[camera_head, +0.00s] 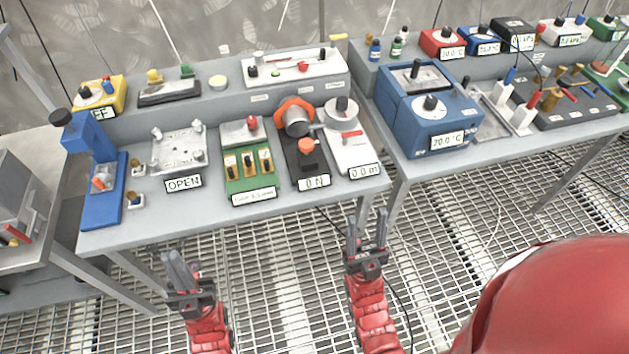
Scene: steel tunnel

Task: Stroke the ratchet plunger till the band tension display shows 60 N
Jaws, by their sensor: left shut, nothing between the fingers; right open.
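The band tension device (291,160) is a dark base on the middle grey table, between a green panel and a white unit. An orange band (291,106) loops around a grey cylinder (298,125) at its back. An orange-topped plunger (306,146) stands in front of the cylinder. Its display (314,182) at the front edge reads 0 N. My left gripper (179,262) is shut and empty, in front of the table at lower left. My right gripper (366,232) is open and empty, in front of the table's right end. Neither gripper touches the device.
A green panel with several levers (248,172) stands left of the device. A white unit with a dial and red handle (345,138) stands close on the right. A blue box (425,118) is on the right table. Free room lies over the grating before the tables.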

